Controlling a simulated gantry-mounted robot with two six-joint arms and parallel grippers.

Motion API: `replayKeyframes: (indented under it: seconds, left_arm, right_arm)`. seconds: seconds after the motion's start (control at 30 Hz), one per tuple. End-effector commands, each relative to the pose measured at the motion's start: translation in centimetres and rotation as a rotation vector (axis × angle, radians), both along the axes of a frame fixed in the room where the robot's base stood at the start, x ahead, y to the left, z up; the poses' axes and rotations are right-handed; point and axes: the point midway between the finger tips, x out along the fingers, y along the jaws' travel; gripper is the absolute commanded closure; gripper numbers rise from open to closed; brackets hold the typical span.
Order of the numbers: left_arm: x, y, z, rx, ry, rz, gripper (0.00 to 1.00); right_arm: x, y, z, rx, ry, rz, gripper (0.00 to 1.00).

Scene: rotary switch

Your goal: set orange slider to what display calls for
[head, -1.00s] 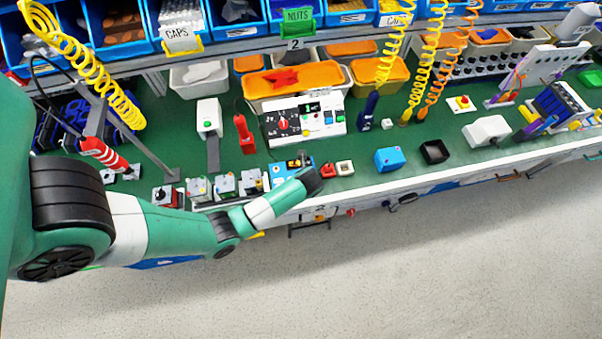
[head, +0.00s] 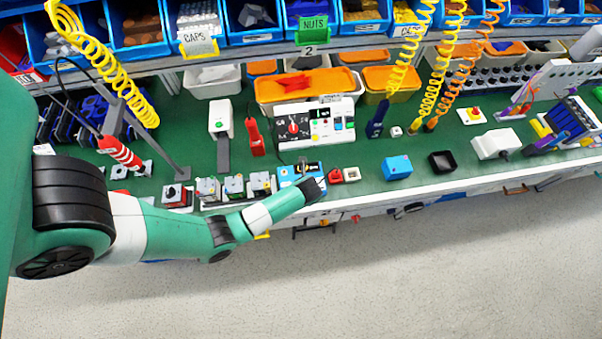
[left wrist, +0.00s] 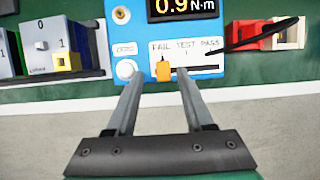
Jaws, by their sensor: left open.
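A blue tester box (left wrist: 210,62) has a black display (left wrist: 185,8) reading 0.9 N·m, its top cut off in the left wrist view. Below is a white panel labelled FAIL, TEST and PASS. The orange slider (left wrist: 163,69) sits at the left end of its slot, under FAIL. A round white button (left wrist: 126,69) is left of it. My left gripper (left wrist: 160,75) is open, its fingers on either side of the slider; I cannot tell whether they touch it. In the head view the box (head: 286,174) is partly hidden behind my left gripper (head: 314,186).
Grey switch boxes (head: 233,186) stand left of the tester. A red and a cream block (left wrist: 287,33) stand to its right, with a black strip crossing the tester's right edge. The bench front edge (head: 420,190) runs close by.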

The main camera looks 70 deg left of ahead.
Motion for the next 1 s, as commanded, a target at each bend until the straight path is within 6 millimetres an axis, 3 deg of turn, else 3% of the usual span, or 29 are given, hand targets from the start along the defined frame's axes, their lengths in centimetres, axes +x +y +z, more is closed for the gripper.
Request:
replayKeyframes:
  seconds: [0.3,0.43,0.6,1.0]
  left_arm:
    - [-0.4,-2.7,7.0,0.001,-0.004,-0.004,0.47]
    - [-0.6,-3.6,9.1,0.001,-0.003,-0.002,0.47]
    - [-0.7,-4.1,10.1,0.0,-0.001,0.0,0.47]
    - [-0.7,-4.1,10.0,0.001,0.0,0.0,0.47]
  right_arm:
    - [0.0,0.0,3.2,0.0,0.0,0.0,0.5]
    - [0.0,0.0,3.8,0.0,0.0,0.0,0.5]
    - [0.0,0.0,4.0,0.0,0.0,0.0,0.5]
    - [0.0,0.0,3.9,0.0,0.0,0.0,0.5]
